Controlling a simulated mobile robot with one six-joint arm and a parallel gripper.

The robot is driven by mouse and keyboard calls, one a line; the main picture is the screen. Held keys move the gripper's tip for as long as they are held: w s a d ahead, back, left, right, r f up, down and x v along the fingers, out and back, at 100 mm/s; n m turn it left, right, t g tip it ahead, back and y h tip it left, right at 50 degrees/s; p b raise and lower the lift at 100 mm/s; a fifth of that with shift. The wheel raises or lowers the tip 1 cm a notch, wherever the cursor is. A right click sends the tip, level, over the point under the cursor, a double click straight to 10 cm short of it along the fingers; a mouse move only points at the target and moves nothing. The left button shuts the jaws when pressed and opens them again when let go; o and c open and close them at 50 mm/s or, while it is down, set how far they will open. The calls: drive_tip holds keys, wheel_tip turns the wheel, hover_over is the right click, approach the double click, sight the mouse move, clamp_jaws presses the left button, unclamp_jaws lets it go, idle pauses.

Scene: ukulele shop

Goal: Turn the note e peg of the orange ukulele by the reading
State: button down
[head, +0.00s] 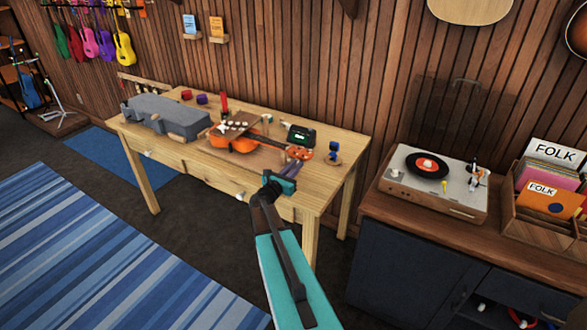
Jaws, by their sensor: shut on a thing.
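The orange ukulele (246,144) lies on the wooden workbench (340,138), its neck pointing right and its headstock (307,154) at the right end. A small dark tuner with a lit green display (300,135) stands behind the neck; its reading is too small to make out. My gripper (294,163) reaches in from the front to the headstock. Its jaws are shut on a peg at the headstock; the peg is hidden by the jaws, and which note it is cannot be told.
A grey case (158,114) lies on the bench's left. A small blue object on a round base (334,151) stands right of the headstock. A turntable (433,178) and record crate (547,200) stand on the right cabinet. The floor in front is clear.

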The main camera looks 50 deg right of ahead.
drive_tip(key=shift+d+f+b, duration=0.1)
drive_tip(key=shift+d+b, duration=0.2)
drive_tip(key=shift+b, duration=0.15)
drive_tip(key=m+b, duration=0.2)
drive_tip(key=b, duration=0.1)
drive_tip(key=shift+f+b, duration=0.15)
drive_tip(key=shift+b, duration=0.15)
drive_tip(key=m+b, duration=0.2)
drive_tip(key=b, duration=0.2)
drive_tip(key=shift+b, duration=0.35)
drive_tip(key=m+b, duration=0.4)
drive_tip(key=b, duration=0.3)
drive_tip(key=m+b, duration=0.3)
drive_tip(key=b, duration=0.3)
drive_tip(key=m+b, duration=0.2)
drive_tip(key=b, duration=0.1)
drive_tip(key=shift+r+m+b, duration=0.25)
drive_tip(key=shift+m+b, duration=0.2)
drive_tip(key=shift+m, duration=0.05)
